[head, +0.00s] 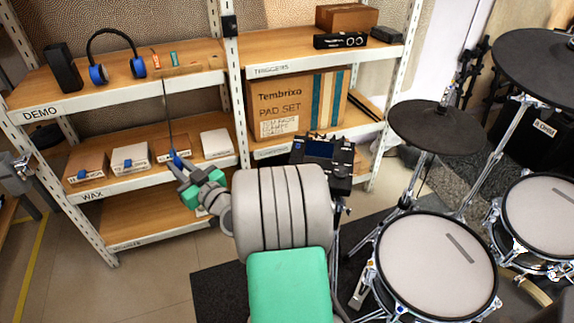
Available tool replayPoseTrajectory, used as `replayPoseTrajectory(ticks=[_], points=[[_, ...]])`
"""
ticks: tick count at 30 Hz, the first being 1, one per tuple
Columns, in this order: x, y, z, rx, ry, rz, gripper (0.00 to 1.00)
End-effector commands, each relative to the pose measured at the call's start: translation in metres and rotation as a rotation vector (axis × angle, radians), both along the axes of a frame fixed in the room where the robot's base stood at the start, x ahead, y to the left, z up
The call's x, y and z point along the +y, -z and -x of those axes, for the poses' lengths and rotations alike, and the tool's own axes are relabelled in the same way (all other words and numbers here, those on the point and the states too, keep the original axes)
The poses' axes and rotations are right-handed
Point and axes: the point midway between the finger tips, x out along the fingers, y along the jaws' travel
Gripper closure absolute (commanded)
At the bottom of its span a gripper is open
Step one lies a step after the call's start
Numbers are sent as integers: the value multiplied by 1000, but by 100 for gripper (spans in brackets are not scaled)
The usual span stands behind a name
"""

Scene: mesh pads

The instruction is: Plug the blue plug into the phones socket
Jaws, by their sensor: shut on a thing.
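My gripper (179,169) is at the left shelving, in front of the middle shelf. It is shut on a small blue plug (176,158). A thin dark cable (168,110) runs up from the plug to the top shelf, where headphones (113,55) with blue ear cups stand. A black drum module (320,150) with a blue screen is on a stand right of my gripper, apart from the plug. I cannot make out the phones socket in this view. The plug's tip is too small to tell clearly.
The middle shelf (110,188) holds several small brown and white boxes close to my gripper. A Tembrixo carton (296,104) is behind the module. Cymbal pads (437,129) and drum pads (437,265) fill the right. Bare floor (95,290) is free at lower left.

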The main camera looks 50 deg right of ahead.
Motion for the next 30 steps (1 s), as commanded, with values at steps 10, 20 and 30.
replayPoseTrajectory(ticks=[10,20,30], points=[[-220,75,70,-126,506,86,100],[-306,82,134,-198,732,148,100],[-306,80,135,-199,733,148,100]])
